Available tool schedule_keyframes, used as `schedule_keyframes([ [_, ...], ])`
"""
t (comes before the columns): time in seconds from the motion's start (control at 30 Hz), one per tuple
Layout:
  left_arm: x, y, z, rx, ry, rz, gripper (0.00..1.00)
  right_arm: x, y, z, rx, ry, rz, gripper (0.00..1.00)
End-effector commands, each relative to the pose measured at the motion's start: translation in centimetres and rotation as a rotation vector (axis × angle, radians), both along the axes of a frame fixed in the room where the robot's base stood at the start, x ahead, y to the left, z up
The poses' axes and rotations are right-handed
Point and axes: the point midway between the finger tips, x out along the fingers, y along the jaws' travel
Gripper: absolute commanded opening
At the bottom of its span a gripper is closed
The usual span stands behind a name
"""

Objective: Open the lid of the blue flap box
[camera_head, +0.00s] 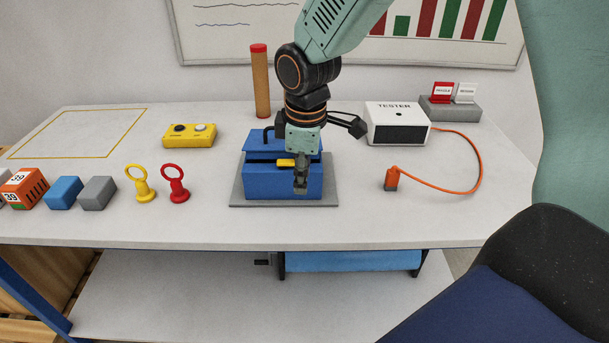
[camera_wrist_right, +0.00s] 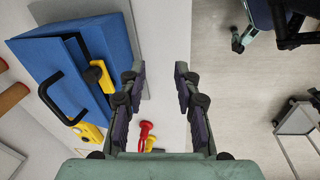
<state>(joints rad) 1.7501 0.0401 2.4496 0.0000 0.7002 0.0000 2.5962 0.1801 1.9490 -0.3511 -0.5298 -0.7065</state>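The blue flap box (camera_head: 265,185) stands on a grey base plate (camera_head: 328,196) in the middle of the table. Its blue lid (camera_head: 255,144) carries a black handle (camera_head: 268,133), and a dark gap shows between lid and body. A yellow latch (camera_head: 285,163) is on the front. My right gripper (camera_head: 300,188) hangs in front of the box and hides part of its front and lid. In the wrist view the right gripper (camera_wrist_right: 158,72) is open and empty; the box (camera_wrist_right: 95,45), handle (camera_wrist_right: 58,98) and latch (camera_wrist_right: 100,76) are left of the fingers. My left gripper is out of view.
Yellow (camera_head: 145,185) and red (camera_head: 175,184) ring pegs stand left of the box, with several blocks beyond. A yellow button box (camera_head: 189,136) and brown cylinder (camera_head: 260,82) are behind. The tester (camera_head: 398,125) and its orange cable (camera_head: 478,170) are at right.

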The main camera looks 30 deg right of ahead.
Motion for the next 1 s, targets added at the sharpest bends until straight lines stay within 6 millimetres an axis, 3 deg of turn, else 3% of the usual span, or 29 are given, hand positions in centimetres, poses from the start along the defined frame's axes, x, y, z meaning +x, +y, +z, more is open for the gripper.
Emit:
schedule_keyframes([
  [0.2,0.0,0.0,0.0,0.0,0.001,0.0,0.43,0.1,0.0,0.0,0.0,0.0,-0.001,0.31],
  [0.33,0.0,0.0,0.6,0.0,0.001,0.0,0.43,0.1,0.0,0.5,-0.005,0.001,0.003,0.2],
  [0.43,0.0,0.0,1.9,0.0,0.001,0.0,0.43,1.4,-0.1,2.5,-0.039,-0.023,0.029,0.12],
  [0.57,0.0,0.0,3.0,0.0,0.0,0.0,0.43,4.0,-0.4,4.9,-0.13,-0.059,0.272,0.0],
  [1.0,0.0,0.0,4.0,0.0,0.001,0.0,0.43,9.3,-1.1,9.8,-0.446,-0.034,1.213,0.0],
])
